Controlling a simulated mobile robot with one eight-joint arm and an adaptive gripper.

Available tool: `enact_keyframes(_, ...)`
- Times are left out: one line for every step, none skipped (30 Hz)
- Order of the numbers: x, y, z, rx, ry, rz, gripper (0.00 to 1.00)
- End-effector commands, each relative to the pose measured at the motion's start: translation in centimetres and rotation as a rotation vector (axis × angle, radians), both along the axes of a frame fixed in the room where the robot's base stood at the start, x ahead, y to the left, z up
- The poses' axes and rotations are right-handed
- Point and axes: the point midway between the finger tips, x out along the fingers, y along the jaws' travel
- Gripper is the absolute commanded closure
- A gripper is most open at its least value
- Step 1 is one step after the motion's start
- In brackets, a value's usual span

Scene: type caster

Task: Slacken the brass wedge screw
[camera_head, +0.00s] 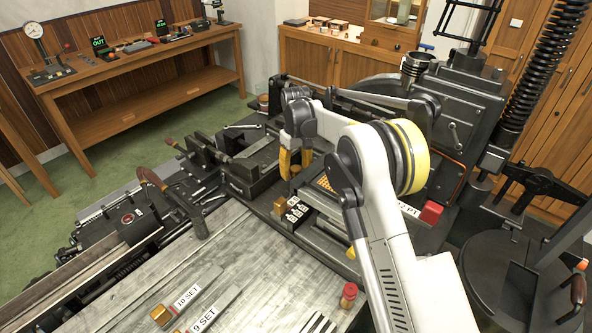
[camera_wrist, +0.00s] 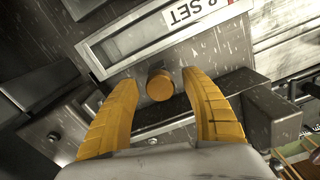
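The brass wedge screw shows in the wrist view as a round, brass-coloured head (camera_wrist: 160,85) beside a metal frame. My gripper (camera_wrist: 157,84) is open, with its two yellow fingers on either side of this head and a visible gap to each. I cannot tell how deep the fingertips reach along it. In the head view my gripper (camera_head: 295,164) points down over the middle of the dark machine, and a small brass piece (camera_head: 295,170) shows between the fingers.
A plate labelled SET (camera_wrist: 195,12) lies just beyond the fingers. In the head view, a brass block (camera_head: 161,314) and labelled strips lie on the metal bench (camera_head: 250,275). A red block (camera_head: 431,212) and a red-topped knob (camera_head: 348,291) are right of my gripper.

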Motion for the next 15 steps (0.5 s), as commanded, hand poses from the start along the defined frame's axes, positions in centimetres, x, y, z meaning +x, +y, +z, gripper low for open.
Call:
enact_keyframes(0.0,0.0,0.0,0.0,0.0,0.0,0.45)
enact_keyframes(0.0,0.0,0.1,0.001,-0.001,0.0,0.45)
enact_keyframes(0.0,0.0,0.2,0.001,-0.001,0.0,0.45)
enact_keyframes(0.0,0.0,0.4,0.001,-0.001,0.0,0.45)
enact_keyframes(0.0,0.0,0.7,0.001,-0.001,0.0,0.45)
enact_keyframes(0.0,0.0,1.2,0.001,-0.001,0.0,0.45)
enact_keyframes(0.0,0.0,1.7,0.001,-0.001,0.0,0.45)
enact_keyframes(0.0,0.0,2.3,0.001,-0.001,0.0,0.45)
enact_keyframes(0.0,0.0,3.1,0.001,-0.001,0.0,0.45)
enact_keyframes(0.0,0.0,3.8,0.001,-0.001,0.0,0.45)
enact_keyframes(0.0,0.0,4.4,0.001,-0.001,0.0,0.45)
enact_keyframes(0.0,0.0,5.4,0.001,-0.001,0.0,0.45)
enact_keyframes(0.0,0.0,6.1,0.001,-0.001,0.0,0.45)
enact_keyframes(0.0,0.0,6.8,0.0,0.0,0.0,0.45)
enact_keyframes(0.0,0.0,7.6,0.0,0.0,0.0,0.45)
